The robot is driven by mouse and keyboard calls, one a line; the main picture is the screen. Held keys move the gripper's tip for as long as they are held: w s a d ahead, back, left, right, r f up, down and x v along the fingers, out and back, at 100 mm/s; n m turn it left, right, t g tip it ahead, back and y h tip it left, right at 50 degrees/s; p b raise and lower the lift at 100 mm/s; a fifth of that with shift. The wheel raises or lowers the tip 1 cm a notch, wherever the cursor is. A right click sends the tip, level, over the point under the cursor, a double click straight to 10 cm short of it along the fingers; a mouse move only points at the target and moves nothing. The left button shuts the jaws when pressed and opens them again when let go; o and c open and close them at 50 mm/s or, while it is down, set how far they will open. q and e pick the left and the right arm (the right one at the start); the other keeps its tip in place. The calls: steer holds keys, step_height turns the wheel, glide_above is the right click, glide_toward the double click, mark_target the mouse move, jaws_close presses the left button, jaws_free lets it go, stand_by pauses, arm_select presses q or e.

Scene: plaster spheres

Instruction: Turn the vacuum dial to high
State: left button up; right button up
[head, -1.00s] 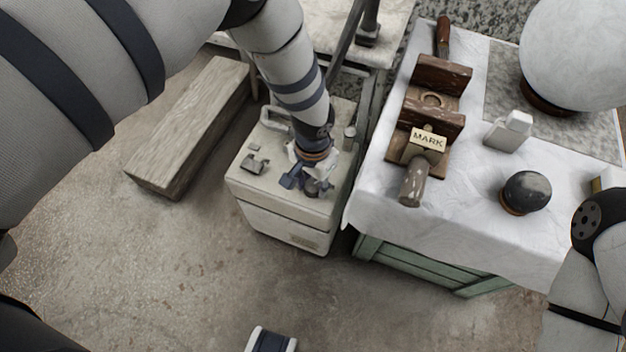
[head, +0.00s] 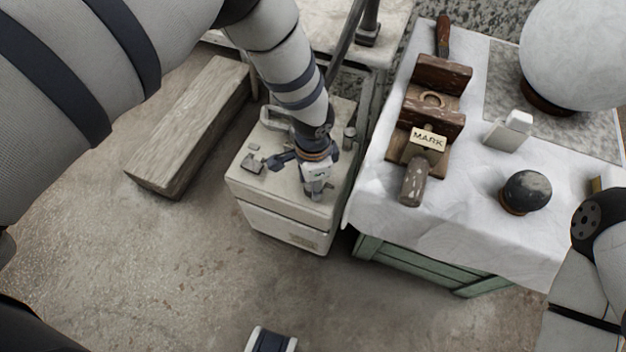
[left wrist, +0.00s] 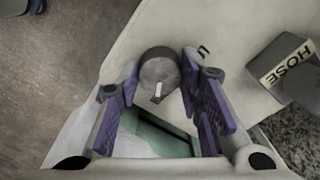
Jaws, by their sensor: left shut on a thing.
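The vacuum is a cream box (head: 275,222) on the floor, with a handle and small fittings on its lid. Its dial (left wrist: 160,72) is a round grey knob with a white pointer mark, facing the bottom of the left wrist view. My left gripper (head: 315,192) is down on the lid near its front right. In the left wrist view its purple-padded fingers (left wrist: 161,84) are on either side of the dial, shut on it. A small dark mark (left wrist: 204,50) is on the lid beside the dial. In the head view the gripper hides the dial. My right gripper is out of view.
A fitting labelled HOSE (left wrist: 285,68) stands on the lid. A cloth-covered table (head: 385,215) with a wooden vise, a MARK plate (head: 428,139) and a dark sphere (head: 526,191) stands close at right. A wooden beam (head: 190,125) lies at left. The front floor is mostly clear.

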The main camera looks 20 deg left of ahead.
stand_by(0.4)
arm_select(q)
steer(key=o, duration=1.2)
step_height(320, 180, up, 12)
